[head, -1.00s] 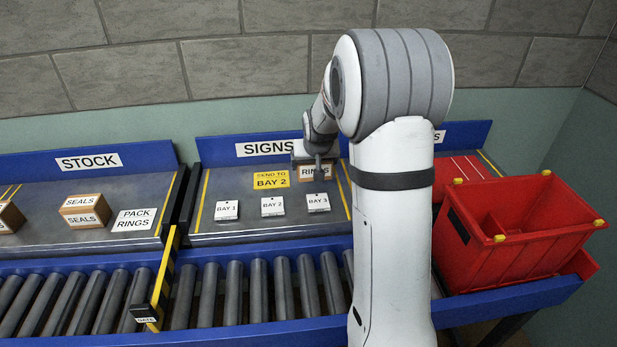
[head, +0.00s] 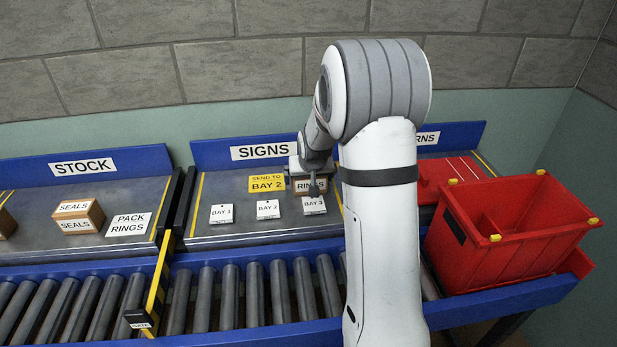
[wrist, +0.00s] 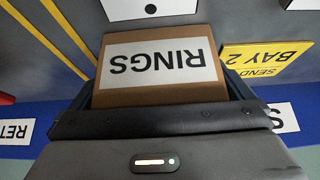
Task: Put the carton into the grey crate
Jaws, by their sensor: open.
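A brown carton with a white RINGS label (head: 311,185) stands on the SIGNS shelf, above the BAY 3 card. It fills the middle of the wrist view (wrist: 157,66). My gripper (head: 310,177) is over the carton, its jaws open. In the wrist view the dark fingers of my gripper (wrist: 162,88) lie at the carton's left and right sides. Whether they touch it, I cannot tell. No grey crate shows; the crate in view is red (head: 522,250), at the right. My arm hides part of the shelf and conveyor.
A roller conveyor (head: 230,295) with a yellow-black gate (head: 158,285) runs in front.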

